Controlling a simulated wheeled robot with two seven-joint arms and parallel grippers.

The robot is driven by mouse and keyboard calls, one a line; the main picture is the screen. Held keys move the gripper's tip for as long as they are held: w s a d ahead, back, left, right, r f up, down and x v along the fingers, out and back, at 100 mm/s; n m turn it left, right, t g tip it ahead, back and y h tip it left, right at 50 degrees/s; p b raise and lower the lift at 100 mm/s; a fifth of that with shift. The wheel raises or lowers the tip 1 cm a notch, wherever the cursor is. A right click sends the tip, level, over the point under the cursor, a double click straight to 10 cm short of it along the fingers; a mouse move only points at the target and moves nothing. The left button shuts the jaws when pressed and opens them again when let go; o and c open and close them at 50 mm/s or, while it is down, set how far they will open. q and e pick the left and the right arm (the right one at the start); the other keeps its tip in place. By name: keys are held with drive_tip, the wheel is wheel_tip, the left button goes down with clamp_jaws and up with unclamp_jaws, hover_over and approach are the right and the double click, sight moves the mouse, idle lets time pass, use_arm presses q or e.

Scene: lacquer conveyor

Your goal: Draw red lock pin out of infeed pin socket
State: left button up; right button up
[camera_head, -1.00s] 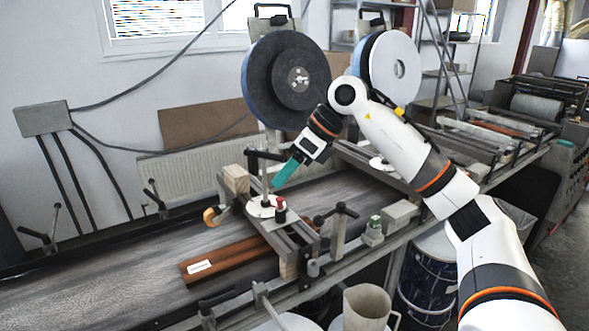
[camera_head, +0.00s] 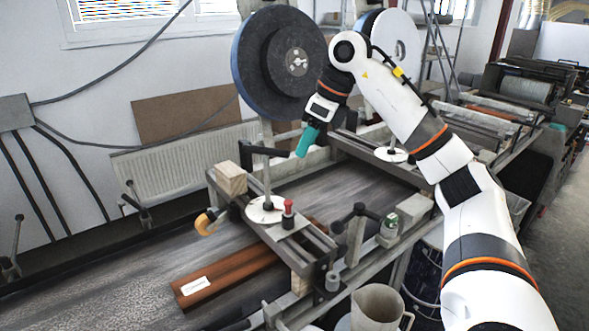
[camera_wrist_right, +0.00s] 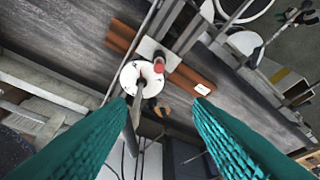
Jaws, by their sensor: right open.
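The red lock pin (camera_head: 288,207) stands upright on a small light plate on the crossbar over the conveyor, beside a white round disc (camera_head: 259,211) with a vertical post. The right wrist view shows the pin's red top (camera_wrist_right: 158,63) next to the white disc. My left gripper does not show.
A reddish-brown wooden board (camera_head: 225,275) with a white label lies on the conveyor under the crossbar. A wooden block (camera_head: 229,177) and a black lever stand near the disc. A green-topped knob (camera_head: 390,222) and a grey jug (camera_head: 375,308) are to the right.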

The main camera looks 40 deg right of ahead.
drive_tip(key=b, duration=0.6)
approach(289, 202)
drive_tip(key=x, duration=1.1)
drive_tip(key=shift+w, duration=0.1)
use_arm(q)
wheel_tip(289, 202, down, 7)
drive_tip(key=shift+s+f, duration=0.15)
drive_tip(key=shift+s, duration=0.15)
use_arm(e)
clamp_jaws()
drive_tip(key=shift+r, duration=0.15)
